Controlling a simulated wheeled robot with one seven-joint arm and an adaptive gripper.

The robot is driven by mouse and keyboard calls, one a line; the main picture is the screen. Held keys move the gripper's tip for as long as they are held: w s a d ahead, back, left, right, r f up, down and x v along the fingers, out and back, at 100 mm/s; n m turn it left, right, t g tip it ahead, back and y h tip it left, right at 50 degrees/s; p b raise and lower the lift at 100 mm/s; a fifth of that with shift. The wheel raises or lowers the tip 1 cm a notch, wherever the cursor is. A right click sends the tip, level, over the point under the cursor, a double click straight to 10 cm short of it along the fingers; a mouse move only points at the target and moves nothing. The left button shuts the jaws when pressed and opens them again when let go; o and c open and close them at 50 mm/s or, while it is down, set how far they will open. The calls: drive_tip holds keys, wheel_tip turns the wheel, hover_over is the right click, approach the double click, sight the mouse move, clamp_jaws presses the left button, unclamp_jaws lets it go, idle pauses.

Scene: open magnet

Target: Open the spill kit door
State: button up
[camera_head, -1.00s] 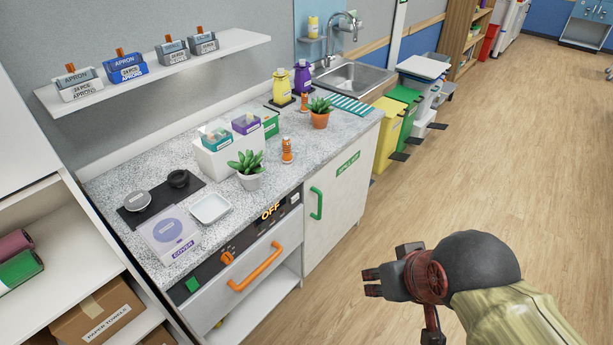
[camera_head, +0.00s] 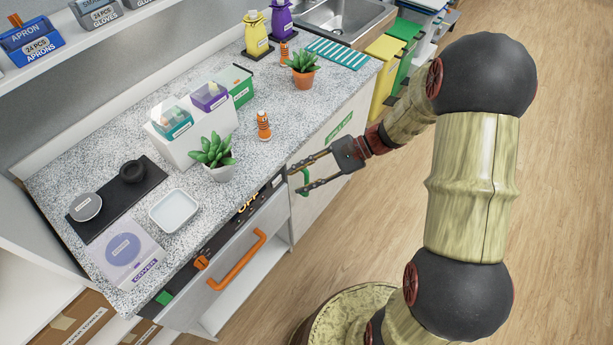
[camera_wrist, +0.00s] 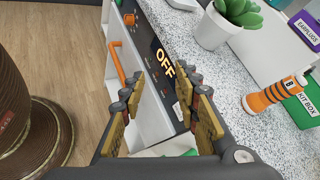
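The spill kit door (camera_head: 318,207) is a pale cabinet front under the counter, with a green label (camera_head: 339,127) at its top. It looks shut. Its green handle (camera_head: 305,180) is near its left edge. My gripper (camera_head: 296,180) is at the handle with its two fingers spread, one above and one below it in the head view. I cannot tell whether they touch it. In the wrist view the open fingers of my gripper (camera_wrist: 156,90) show, with a small green piece low between them, probably the handle.
Left of the door is an appliance with an orange handle (camera_head: 237,262) and an OFF display (camera_wrist: 165,60). The counter (camera_head: 195,120) above holds plants, an orange bottle (camera_head: 264,126), boxes and a white tray (camera_head: 174,211). The wooden floor (camera_head: 570,200) at right is clear.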

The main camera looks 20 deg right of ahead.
drive_tip(key=w+d+f+m+t+y, duration=0.3)
drive_tip(key=w+d+f+m+t, duration=0.2)
drive_tip(key=f+m, duration=0.3)
drive_tip(key=m+t+h, duration=0.2)
drive_tip(key=m+t, duration=0.4)
approach(307, 177)
drive_tip(key=w+a+f, duration=0.2)
drive_tip(key=w, duration=0.1)
drive_tip(key=x, duration=0.3)
drive_tip(key=b+x, duration=0.1)
drive_tip(key=x, duration=0.3)
drive_tip(key=shift+r, duration=0.25)
drive_tip(key=c, duration=0.8)
clamp_jaws()
